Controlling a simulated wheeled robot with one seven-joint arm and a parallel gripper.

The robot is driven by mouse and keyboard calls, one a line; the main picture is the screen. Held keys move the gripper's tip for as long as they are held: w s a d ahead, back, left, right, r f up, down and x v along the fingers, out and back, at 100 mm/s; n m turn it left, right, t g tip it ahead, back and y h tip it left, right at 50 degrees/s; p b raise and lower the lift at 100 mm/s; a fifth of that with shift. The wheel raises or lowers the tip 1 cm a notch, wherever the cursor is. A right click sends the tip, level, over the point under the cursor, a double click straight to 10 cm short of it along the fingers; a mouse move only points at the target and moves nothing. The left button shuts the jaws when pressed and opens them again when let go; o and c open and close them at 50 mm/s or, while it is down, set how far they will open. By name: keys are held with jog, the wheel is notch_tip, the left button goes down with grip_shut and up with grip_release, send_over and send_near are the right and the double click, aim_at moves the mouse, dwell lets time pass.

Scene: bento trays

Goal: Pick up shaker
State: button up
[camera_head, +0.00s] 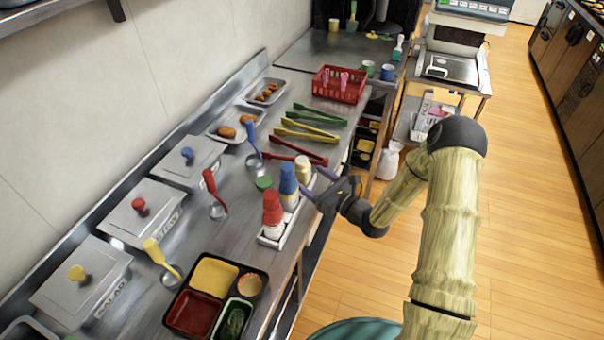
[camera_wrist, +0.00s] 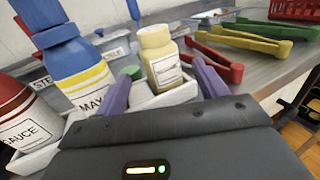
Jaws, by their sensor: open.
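The shaker, a small cream-yellow bottle with a pale label, stands upright in the white caddy, at its far end in the head view (camera_head: 303,168). In the wrist view the shaker (camera_wrist: 160,62) appears centred beyond and between the two purple fingers. My gripper (camera_head: 316,184) is open and empty, beside the caddy on its right. It also shows in the wrist view (camera_wrist: 162,84), where a clear gap separates the fingers. The white caddy (camera_head: 268,241) also holds red and blue bottles. The shaker's base is hidden by the caddy wall.
The blue-capped bottle (camera_wrist: 79,62) and red bottle (camera_wrist: 18,110) stand left of the shaker. Red tongs (camera_wrist: 218,66) and green tongs (camera_head: 318,115) lie beyond it. A divided tray (camera_head: 212,305) sits at the near counter end. Open floor lies right of the counter.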

aim_at(308, 175)
jog(key=p+x, duration=0.1)
jog(key=x, duration=0.4)
jog(key=shift+w+a+r, duration=0.1)
jog(key=shift+w+r, duration=0.1)
jog(key=shift+c, duration=0.4)
jog(key=c, duration=1)
